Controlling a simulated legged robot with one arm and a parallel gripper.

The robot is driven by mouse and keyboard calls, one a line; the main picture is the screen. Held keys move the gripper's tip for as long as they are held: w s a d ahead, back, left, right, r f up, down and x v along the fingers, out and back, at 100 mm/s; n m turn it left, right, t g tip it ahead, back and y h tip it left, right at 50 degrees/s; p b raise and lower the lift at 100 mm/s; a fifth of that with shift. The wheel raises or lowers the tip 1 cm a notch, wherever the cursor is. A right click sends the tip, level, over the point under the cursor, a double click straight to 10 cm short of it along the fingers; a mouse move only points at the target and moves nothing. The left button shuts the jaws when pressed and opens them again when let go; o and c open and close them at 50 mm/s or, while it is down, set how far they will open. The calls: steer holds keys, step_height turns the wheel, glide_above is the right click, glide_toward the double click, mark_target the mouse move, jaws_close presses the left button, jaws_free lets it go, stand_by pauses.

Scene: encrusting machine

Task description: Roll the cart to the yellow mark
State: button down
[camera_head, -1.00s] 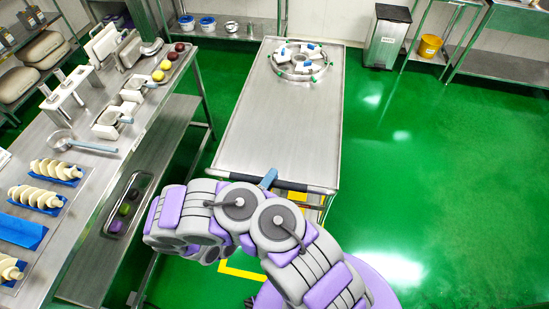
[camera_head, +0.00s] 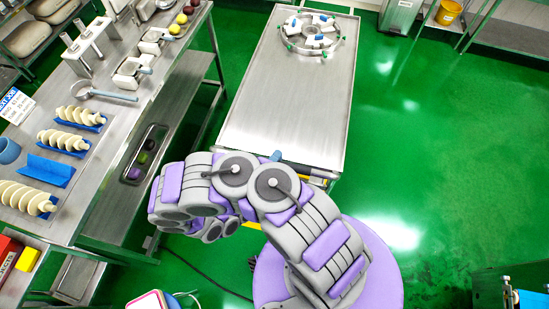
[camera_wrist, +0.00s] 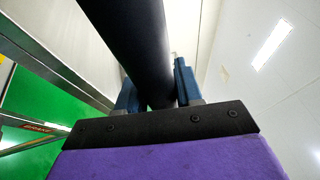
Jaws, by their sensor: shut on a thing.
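The cart (camera_head: 281,95) is a long steel-topped trolley ahead of me, its near end close to my arm. Its black handle bar (camera_wrist: 131,33) shows in the wrist view, running between the blue fingers of my gripper (camera_wrist: 157,92). My gripper is shut around this bar. In the head view only a blue fingertip (camera_head: 276,156) shows, at the cart's near edge; my arm hides most of the handle. A small piece of the yellow mark (camera_head: 251,225) shows on the green floor beside my arm, just short of the cart; the rest is hidden.
A round rack (camera_head: 312,33) with white and blue pieces sits on the cart's far end. A long steel table (camera_head: 105,150) with trays and tools stands close on the left. A bin (camera_head: 400,15) stands far right. The green floor (camera_head: 430,140) right of the cart is open.

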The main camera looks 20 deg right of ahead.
steer(key=shift+f, duration=0.2)
steer(key=c, duration=0.8)
jaws_free()
steer(key=shift+a, duration=0.1)
steer(key=p+v, duration=0.1)
steer(key=v, duration=1.6)
steer(key=shift+a+f, duration=0.1)
